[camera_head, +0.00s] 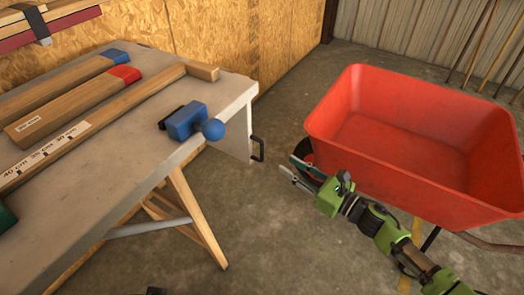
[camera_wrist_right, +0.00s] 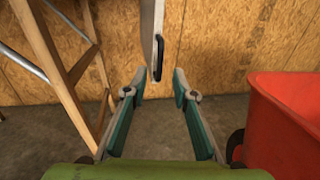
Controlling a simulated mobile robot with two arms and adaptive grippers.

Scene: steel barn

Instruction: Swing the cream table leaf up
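The cream table leaf (camera_head: 238,133) hangs down at the right end of the cream workbench (camera_head: 120,160). A black handle (camera_head: 258,149) sticks out from the leaf's outer side. In the right wrist view the leaf (camera_wrist_right: 148,25) shows nearly edge-on, with the handle (camera_wrist_right: 158,58) ahead of the gripper. My right gripper (camera_head: 287,166) is open and empty, to the right of the handle and apart from it. In the wrist view its two teal fingertips (camera_wrist_right: 160,76) stand either side of the handle's line, short of it. My left gripper is not in view.
A red wheelbarrow (camera_head: 425,145) stands close on the right, beside my right arm. Wooden bars (camera_head: 85,105) and a blue clamp (camera_head: 187,121) lie on the workbench. Its wooden trestle leg (camera_head: 197,215) slants to the floor. Bare concrete floor lies between bench and wheelbarrow.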

